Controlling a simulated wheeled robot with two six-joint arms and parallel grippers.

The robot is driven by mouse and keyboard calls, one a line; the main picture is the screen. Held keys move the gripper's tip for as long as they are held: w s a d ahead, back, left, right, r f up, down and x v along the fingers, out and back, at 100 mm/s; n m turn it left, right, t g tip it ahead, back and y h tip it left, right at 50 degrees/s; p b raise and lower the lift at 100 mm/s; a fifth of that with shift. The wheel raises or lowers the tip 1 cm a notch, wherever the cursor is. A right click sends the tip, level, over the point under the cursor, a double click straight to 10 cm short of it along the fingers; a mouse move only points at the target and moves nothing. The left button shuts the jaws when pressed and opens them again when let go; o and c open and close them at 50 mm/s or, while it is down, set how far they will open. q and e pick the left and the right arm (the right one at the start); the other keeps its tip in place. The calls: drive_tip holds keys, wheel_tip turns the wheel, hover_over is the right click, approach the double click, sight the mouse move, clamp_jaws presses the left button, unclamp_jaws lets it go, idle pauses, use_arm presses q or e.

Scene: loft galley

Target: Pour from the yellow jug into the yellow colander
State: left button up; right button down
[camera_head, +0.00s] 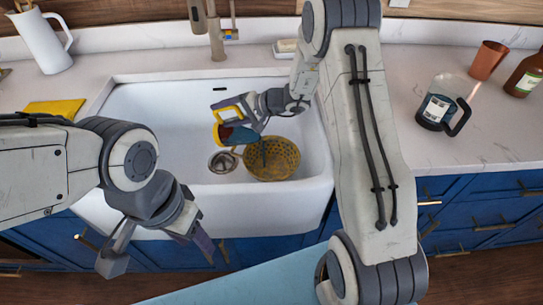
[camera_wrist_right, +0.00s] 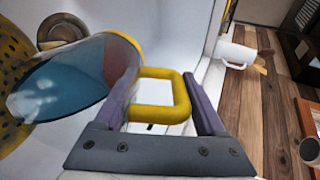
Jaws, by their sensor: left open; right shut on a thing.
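The yellow colander (camera_head: 285,163) sits in the white sink, right of the drain. The yellow jug (camera_head: 236,134) has a clear body with blue showing inside and a yellow handle. My right gripper (camera_head: 240,112) is shut on that handle and holds the jug tilted above the sink, just up and left of the colander. In the right wrist view the jug (camera_wrist_right: 75,82) overlaps the colander (camera_wrist_right: 12,50), and its handle (camera_wrist_right: 160,113) is between the fingers. Whether anything flows out is unclear. My left gripper (camera_head: 158,255) is open and empty in front of the sink.
The white sink (camera_head: 190,210) has a drain (camera_head: 222,161) and a tap (camera_head: 215,35). On the right counter stand a glass carafe (camera_head: 445,105), a copper cup (camera_head: 488,60) and a brown bottle (camera_head: 526,75). A white pitcher (camera_head: 40,42) and yellow cloth (camera_head: 54,108) are at left.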

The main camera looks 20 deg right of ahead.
sight(238, 107)
drive_tip(key=shift+s+d+t+y+b, duration=0.3)
drive_tip(key=shift+d+t+y+b, duration=0.1)
drive_tip(key=shift+y+b, duration=0.15)
idle(0.6)
